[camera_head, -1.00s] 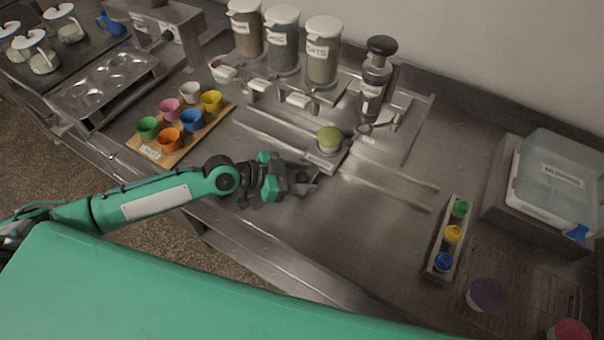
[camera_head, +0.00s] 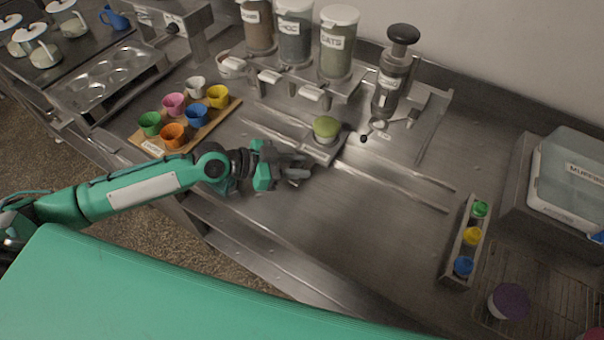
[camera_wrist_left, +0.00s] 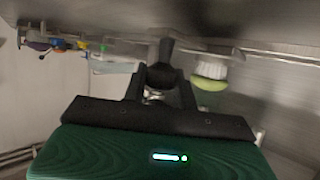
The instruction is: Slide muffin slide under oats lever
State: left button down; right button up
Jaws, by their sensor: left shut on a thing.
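The muffin slide (camera_head: 318,153) is a small metal carriage bearing a cup with a green top (camera_head: 326,127), on the rails in front of the dispensers. The cup also shows upside down in the left wrist view (camera_wrist_left: 209,82). The oats lever (camera_head: 312,93) is a white-tipped lever below the oats dispenser (camera_head: 338,42); the slide stands in front of it, somewhat to its right along the rails. My left gripper (camera_head: 292,171) is at the slide's front side, shut on its dark knob (camera_wrist_left: 160,76). The fingers partly hide the knob. My right gripper is out of view.
A board with several coloured cups (camera_head: 183,125) lies left of the slide. A press with a black knob (camera_head: 391,85) stands behind right. The rails (camera_head: 400,184) right of the slide are clear.

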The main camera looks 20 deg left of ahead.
pick_arm(q)
jog(key=shift+w+a, duration=0.1)
jog(key=shift+a, duration=0.25)
jog(key=shift+d, duration=0.15)
jog(key=c, duration=1.1)
grip_release()
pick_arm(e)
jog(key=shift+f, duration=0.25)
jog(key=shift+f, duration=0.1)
